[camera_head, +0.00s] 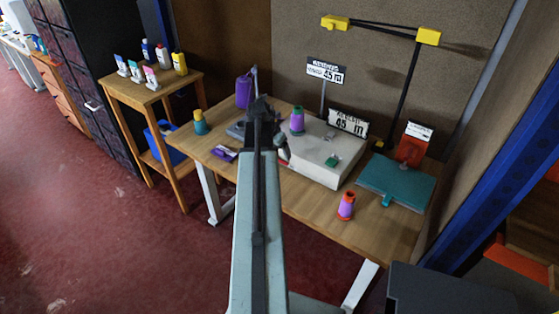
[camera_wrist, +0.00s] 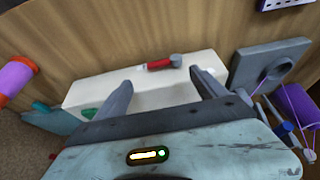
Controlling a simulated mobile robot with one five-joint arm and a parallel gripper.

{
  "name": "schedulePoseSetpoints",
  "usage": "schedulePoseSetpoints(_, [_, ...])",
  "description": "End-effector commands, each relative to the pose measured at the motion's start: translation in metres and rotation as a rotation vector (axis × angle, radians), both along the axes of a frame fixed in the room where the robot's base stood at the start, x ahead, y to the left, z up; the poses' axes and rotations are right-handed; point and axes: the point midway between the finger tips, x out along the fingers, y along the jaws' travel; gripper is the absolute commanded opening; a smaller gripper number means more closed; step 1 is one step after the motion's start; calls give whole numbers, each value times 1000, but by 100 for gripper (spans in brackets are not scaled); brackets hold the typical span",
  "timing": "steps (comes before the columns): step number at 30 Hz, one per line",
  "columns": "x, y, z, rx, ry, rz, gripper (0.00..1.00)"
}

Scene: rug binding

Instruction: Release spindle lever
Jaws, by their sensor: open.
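A lever with a red grip and a grey pivot end (camera_wrist: 162,62) lies along the edge of the white machine box in the wrist view; a bit of red beside my arm in the head view may be the same lever. The white box (camera_head: 325,172) stands on the wooden table and also shows in the wrist view (camera_wrist: 85,92). My gripper (camera_wrist: 162,80) is open and empty, its two fingers spread over the box. The lever appears between and just beyond the fingertips, apart from them. In the head view my arm hides part of the box.
A grey block (camera_wrist: 262,62) and a purple spool (camera_wrist: 298,105) are right of my gripper in the wrist view. An orange and purple cone (camera_head: 346,206) stands near the table's front edge. A teal plate (camera_head: 398,182) lies at right. A side table (camera_head: 150,88) holds small bottles.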

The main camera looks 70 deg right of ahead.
Motion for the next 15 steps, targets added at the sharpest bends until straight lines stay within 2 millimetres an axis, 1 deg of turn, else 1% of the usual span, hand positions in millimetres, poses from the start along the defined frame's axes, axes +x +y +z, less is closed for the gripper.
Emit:
schedulePoseSetpoints(5, [-1, -1, -4, -1, -1, -3, 82])
schedulePoseSetpoints(8, [-2, -4, -14, 0, -1, -2, 82])
schedulePoseSetpoints(15, [-4, -19, -55, 0, 0, -1, 82])
